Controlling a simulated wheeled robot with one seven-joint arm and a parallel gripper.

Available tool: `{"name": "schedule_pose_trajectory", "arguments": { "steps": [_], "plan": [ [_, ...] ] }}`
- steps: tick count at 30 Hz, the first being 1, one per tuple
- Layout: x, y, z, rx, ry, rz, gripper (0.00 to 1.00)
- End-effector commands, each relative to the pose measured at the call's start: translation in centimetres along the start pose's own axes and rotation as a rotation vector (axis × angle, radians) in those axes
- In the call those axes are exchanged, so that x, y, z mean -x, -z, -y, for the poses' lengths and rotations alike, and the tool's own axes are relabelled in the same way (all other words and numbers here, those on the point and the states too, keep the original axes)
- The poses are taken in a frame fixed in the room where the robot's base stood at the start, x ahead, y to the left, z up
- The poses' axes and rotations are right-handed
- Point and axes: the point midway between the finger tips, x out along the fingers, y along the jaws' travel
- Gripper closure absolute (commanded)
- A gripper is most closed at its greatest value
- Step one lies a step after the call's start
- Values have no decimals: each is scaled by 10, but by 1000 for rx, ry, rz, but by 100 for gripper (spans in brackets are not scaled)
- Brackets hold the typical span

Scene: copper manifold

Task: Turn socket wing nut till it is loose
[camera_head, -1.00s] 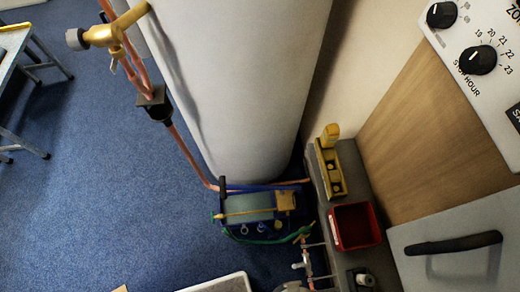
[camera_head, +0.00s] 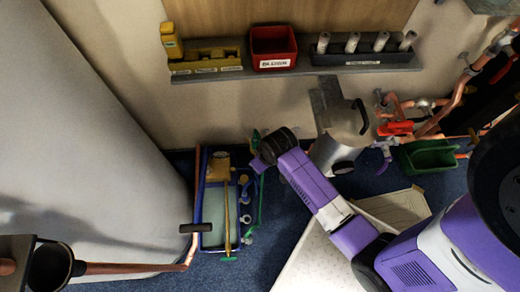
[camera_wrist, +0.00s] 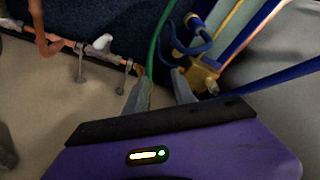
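I cannot pick out the socket wing nut for certain. In the wrist view, a small pale winged piece (camera_wrist: 102,42) sits on a copper pipe run (camera_wrist: 62,42) at the upper left, apart from my fingers. My gripper (camera_wrist: 159,78) shows at the lower middle of the wrist view with its two grey fingers spread. A green hose (camera_wrist: 156,50) passes behind or between the fingers; I see no grip on it. A brass fitting (camera_wrist: 203,78) lies just right of the right finger. In the head view my fingertips cannot be made out.
The head view shows a blue-framed unit (camera_head: 220,205) on the floor beside a large pale cylinder (camera_head: 75,150). A wall shelf (camera_head: 210,76) carries a red bin (camera_head: 273,47). A metal canister (camera_head: 340,145), copper pipes (camera_head: 440,115) and a green bin (camera_head: 430,157) stand right of my forearm.

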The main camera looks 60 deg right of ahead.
Motion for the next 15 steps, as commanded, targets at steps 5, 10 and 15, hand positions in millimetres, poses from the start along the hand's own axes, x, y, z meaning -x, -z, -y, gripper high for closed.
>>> {"name": "schedule_pose_trajectory", "arguments": {
  "steps": [5,10,15],
  "plan": [
    [-34,23,-36,-37,5,160,69],
    [-36,31,-53,-53,15,249,69],
    [-43,30,-57,-57,19,274,69]
  ]
}}
